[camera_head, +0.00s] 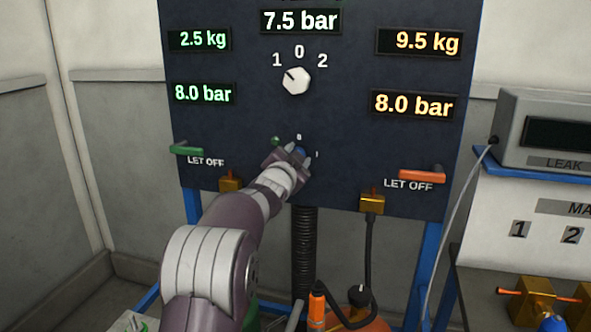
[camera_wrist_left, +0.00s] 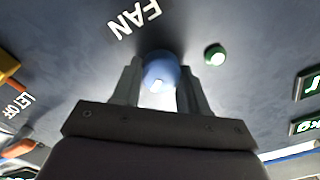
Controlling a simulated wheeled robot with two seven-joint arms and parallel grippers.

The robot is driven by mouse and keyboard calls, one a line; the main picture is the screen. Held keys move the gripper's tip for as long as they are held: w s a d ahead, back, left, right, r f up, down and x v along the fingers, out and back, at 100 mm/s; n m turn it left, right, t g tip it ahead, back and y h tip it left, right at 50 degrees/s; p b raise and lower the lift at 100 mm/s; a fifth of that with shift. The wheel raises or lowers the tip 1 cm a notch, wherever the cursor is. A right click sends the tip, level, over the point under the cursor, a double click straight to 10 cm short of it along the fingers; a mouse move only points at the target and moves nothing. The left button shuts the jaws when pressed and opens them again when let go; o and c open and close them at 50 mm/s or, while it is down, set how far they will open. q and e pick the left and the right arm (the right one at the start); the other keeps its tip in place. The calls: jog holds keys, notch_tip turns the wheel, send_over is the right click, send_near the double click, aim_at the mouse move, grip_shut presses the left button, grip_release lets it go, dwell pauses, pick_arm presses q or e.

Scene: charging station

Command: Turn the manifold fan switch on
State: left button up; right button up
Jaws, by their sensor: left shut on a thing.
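In the head view the blue knob (camera_head: 300,152) shows just past the fingers of my left gripper (camera_head: 293,153), low in the middle of the panel. A small green light (camera_wrist_left: 215,55) sits beside the knob, and it also shows in the head view (camera_head: 276,141). My right gripper is not in view.
The panel (camera_head: 330,120) carries a white selector knob (camera_head: 296,81) and lit readouts. A green let-off lever (camera_head: 186,149) is at left and an orange one (camera_head: 422,175) at right. A grey leak box (camera_head: 545,130) stands at the right. A black hose (camera_head: 303,250) hangs below.

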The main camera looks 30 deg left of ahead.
pick_arm(q)
jog(key=shift+d+f+m+b, duration=0.1)
jog(key=shift+m+b, duration=1)
jog(key=shift+m, duration=0.6)
jog(key=shift+f+m+b, duration=0.1)
jog(key=shift+m+b, duration=0.95)
jog(key=shift+m, duration=0.65)
jog(key=o, duration=1.1)
jog(key=shift+r, duration=0.1)
jog(key=shift+c, duration=0.2)
